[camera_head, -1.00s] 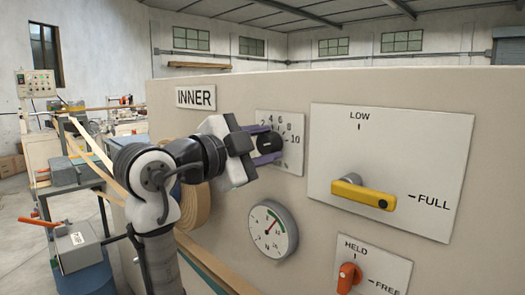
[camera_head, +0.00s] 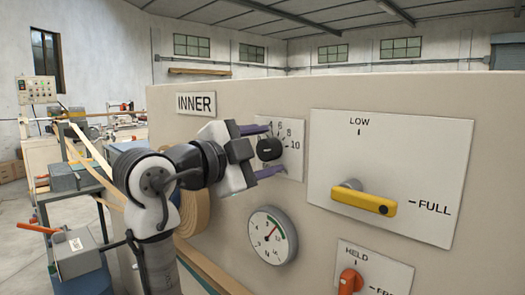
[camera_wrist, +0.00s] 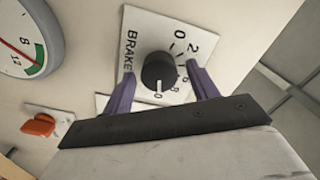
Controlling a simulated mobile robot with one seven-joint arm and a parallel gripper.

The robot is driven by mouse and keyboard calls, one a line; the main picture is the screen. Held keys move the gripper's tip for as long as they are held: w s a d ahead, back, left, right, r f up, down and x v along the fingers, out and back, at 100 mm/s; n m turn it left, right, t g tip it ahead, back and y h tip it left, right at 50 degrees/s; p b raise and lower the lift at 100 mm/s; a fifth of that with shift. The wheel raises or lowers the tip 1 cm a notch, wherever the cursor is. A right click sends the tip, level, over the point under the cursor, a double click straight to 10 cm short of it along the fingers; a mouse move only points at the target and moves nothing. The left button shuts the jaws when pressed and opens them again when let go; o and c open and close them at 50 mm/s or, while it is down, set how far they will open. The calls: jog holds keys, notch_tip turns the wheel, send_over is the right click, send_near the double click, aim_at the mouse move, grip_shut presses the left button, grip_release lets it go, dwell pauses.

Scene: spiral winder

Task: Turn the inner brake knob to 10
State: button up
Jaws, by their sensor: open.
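The inner brake knob (camera_head: 269,149) is a round black knob on a white dial plate (camera_head: 293,166) with numbers up to 10, below the INNER sign. In the wrist view the knob (camera_wrist: 158,70) carries a white mark that points downward, toward the 10 end of the scale. The figure there is partly hidden. My gripper (camera_head: 263,151) is open, its purple fingers spread wide on either side of the knob, apart from it. In the wrist view, gaps show between both fingers (camera_wrist: 162,90) and the knob.
A round gauge (camera_head: 272,236) is below the dial. A yellow lever (camera_head: 362,200) on a LOW/FULL plate is to the right, and a red knob (camera_head: 350,281) is at the lower right. The panel between them is bare.

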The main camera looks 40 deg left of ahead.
jog(key=s+a+b, duration=0.1)
jog(key=s+b, duration=0.1)
jog(key=s, duration=1.1)
jog(key=shift+s+b, duration=0.35)
jog(key=shift+s, duration=0.05)
